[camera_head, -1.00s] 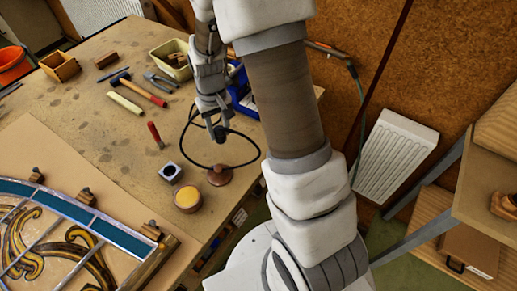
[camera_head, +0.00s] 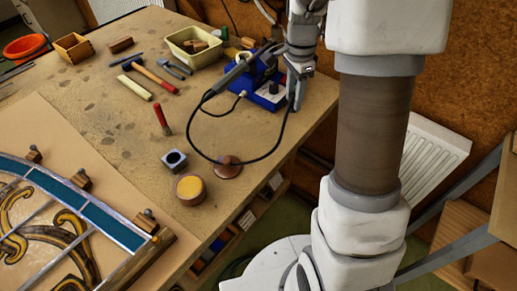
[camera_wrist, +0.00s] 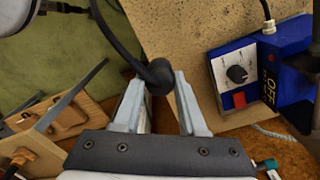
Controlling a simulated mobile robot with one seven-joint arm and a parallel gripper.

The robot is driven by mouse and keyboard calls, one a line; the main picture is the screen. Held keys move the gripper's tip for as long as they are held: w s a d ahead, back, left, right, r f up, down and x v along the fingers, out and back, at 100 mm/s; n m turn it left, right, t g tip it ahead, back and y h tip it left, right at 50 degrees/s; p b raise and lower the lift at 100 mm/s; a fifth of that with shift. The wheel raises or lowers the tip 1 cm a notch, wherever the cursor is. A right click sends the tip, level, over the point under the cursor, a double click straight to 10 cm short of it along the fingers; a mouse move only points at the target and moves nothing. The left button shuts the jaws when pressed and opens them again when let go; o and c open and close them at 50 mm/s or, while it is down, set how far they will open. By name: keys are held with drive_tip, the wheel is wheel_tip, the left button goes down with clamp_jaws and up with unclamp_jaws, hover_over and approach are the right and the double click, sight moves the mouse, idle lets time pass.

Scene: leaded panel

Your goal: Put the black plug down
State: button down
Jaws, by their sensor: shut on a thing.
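The black plug (camera_wrist: 158,73) is a dark rounded piece with a thick black cable (camera_wrist: 113,38) running up and left from it in the wrist view. My gripper (camera_wrist: 159,84) is shut on the plug, with one pale finger on each side. In the head view my gripper (camera_head: 296,100) hangs near the right edge of the workbench (camera_head: 110,115), just right of the blue soldering station (camera_head: 265,97). The plug is hard to make out there. In the wrist view the blue station (camera_wrist: 260,68), with a knob and an OFF label, lies right of the plug.
The cable loops over the bench past a brown round base (camera_head: 228,168) and a yellow-topped round tin (camera_head: 190,188). A leaded panel (camera_head: 75,215) lies at lower left. Hand tools and a cream bin (camera_head: 193,45) are farther back. Floor shows beyond the bench edge.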

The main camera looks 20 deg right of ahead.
drive_tip(key=m, duration=0.1)
drive_tip(key=d+m+b, duration=0.1)
drive_tip(key=m, duration=0.1)
drive_tip(key=shift+s+d+r, duration=0.15)
drive_tip(key=shift+d, duration=0.15)
drive_tip(key=shift+m, duration=0.3)
drive_tip(key=a+f, duration=0.2)
drive_tip(key=a, duration=0.1)
drive_tip(key=a+f, duration=0.2)
drive_tip(key=a, duration=0.2)
drive_tip(key=a+f, duration=0.2)
drive_tip(key=a, duration=0.2)
drive_tip(key=shift+a+f+b, duration=0.1)
drive_tip(key=shift+f+b, duration=0.2)
drive_tip(key=shift+f, duration=2.05)
drive_tip(key=shift+f, duration=0.1)
drive_tip(key=shift+c, duration=2.4)
unclamp_jaws()
drive_tip(key=shift+b, duration=0.3)
